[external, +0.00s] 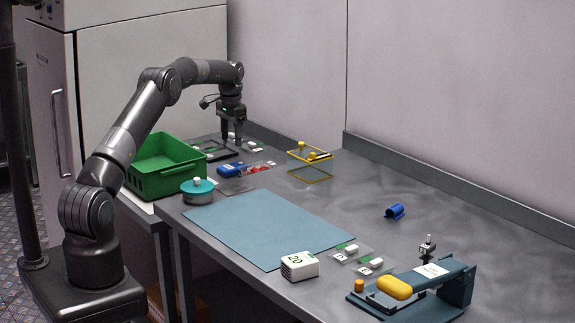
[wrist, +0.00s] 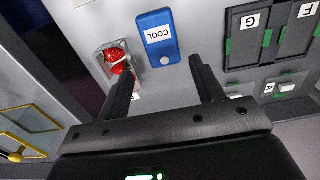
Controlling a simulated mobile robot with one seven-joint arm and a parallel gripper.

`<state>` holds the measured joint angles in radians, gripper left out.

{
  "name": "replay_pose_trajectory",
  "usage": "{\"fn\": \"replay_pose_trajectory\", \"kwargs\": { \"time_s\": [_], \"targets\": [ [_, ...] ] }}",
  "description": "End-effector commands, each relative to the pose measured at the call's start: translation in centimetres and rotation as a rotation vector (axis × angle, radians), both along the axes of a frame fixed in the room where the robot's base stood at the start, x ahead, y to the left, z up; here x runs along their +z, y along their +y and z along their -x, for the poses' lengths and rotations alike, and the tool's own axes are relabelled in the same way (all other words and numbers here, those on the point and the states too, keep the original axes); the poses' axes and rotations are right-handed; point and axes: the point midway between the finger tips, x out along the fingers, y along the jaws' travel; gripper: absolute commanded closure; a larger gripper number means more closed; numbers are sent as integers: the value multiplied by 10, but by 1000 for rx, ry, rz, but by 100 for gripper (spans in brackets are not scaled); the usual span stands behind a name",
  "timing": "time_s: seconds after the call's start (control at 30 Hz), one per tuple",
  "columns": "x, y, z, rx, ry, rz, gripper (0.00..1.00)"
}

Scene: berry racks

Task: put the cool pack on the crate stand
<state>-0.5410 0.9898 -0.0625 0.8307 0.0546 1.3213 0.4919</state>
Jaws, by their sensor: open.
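The cool pack (external: 232,170) is a blue slab with a white label, lying flat on the grey bench right of the green crate. In the wrist view the cool pack (wrist: 166,53) reads "COOL" upside down and lies just beyond the gap between my fingertips. My gripper (external: 232,142) points down above the back left of the bench. Its fingers (wrist: 160,70) are apart with nothing between them. A yellow-framed piece (external: 311,175) stands toward the back; I cannot tell whether it is the crate stand.
A small tray of red berries (wrist: 117,57) lies beside the pack. A dark panel labelled F and G (wrist: 271,36) lies on its other side. The green crate (external: 165,180) and a teal-lidded tin (external: 197,191) stand nearby. The blue mat (external: 268,229) is bare.

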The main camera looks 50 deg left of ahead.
Motion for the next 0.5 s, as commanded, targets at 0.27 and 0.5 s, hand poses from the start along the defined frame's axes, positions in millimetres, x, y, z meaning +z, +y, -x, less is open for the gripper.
{"fn": "replay_pose_trajectory", "kwargs": {
  "time_s": [0.27, 0.5],
  "targets": [
    [28, 0, 0, 0, 0, 0, 39],
    [31, -2, 0, -1, -1, -1, 39]
  ]
}}
